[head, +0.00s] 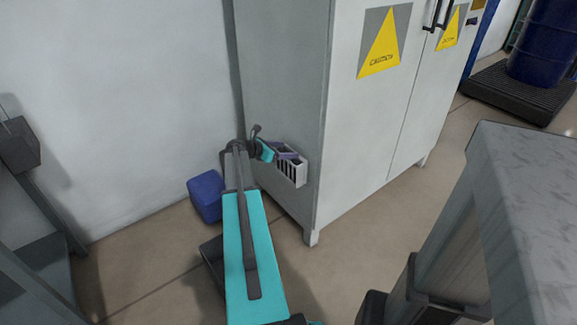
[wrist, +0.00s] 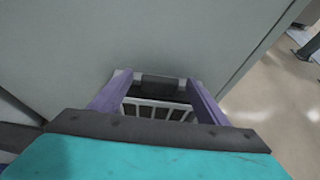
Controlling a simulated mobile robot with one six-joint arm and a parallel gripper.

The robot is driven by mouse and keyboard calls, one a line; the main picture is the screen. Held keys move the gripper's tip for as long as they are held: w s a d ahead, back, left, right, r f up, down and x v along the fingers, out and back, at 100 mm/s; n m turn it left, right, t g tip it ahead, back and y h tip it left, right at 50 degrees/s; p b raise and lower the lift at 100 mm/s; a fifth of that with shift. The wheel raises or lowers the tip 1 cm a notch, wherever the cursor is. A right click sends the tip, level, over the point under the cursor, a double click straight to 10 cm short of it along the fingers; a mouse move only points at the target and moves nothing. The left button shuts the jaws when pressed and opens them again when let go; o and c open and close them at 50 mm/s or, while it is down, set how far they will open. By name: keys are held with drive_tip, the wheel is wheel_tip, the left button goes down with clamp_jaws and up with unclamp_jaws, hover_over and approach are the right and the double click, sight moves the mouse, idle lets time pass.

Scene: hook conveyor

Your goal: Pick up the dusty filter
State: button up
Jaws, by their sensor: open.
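A pale slatted box (head: 292,172) is on the side of the grey cabinet, low down. In the wrist view the slatted box (wrist: 152,106) has a light rim and front bars, with a dark block (wrist: 163,86) inside at the back. I cannot tell for sure whether the dusty filter is this dark block or the slatted piece. My gripper (head: 285,153) is at the box in the head view. In the wrist view my gripper (wrist: 159,82) is open, its two purple fingers at the left and right of the box. Contact cannot be made out.
The tall grey cabinet (head: 350,110) with yellow caution signs stands beside the box. A blue block (head: 206,196) is on the floor by the wall. A grey table (head: 525,180) is at the right. A blue drum (head: 545,45) stands on a dark pallet farther back.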

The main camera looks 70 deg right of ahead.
drive_tip(key=shift+c, duration=0.2)
drive_tip(key=c, duration=1.4)
drive_tip(key=shift+r, duration=0.15)
drive_tip(key=shift+c, duration=0.2)
wheel_tip(320, 180, up, 18)
drive_tip(key=p, duration=0.1)
drive_tip(key=shift+p, duration=0.35)
